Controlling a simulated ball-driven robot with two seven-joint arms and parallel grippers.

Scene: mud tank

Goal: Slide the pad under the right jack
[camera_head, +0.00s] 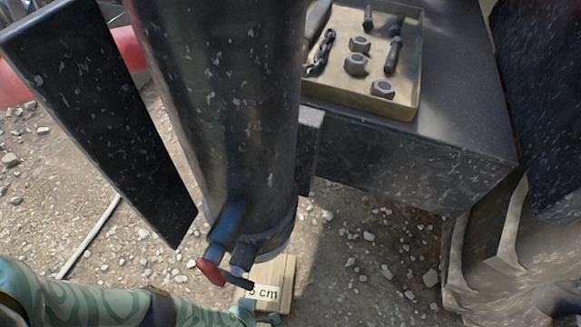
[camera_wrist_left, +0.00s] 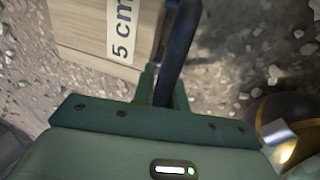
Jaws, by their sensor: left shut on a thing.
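The pad is a pale wooden block (camera_head: 284,270) with a white "5 cm" label, on the gravel at the foot of a thick dark cylinder (camera_head: 235,110). This cylinder looks like the jack leg; a stub with a red-ended handle (camera_head: 211,272) sticks out near its base. The cylinder hides the far end of the pad. My left gripper (camera_head: 258,317) is low at the pad's near end. In the left wrist view, its fingers (camera_wrist_left: 165,88) are shut on a dark, bent handle (camera_wrist_left: 178,45) beside the pad (camera_wrist_left: 80,30). My right gripper is not in view.
A tray (camera_head: 412,105) with nuts, bolts and a chain sits on a dark box (camera_head: 420,155) at upper right. A dark slanted plate (camera_head: 100,120) stands left of the cylinder. A big treaded tyre (camera_head: 500,250) is at right. Stony ground lies between.

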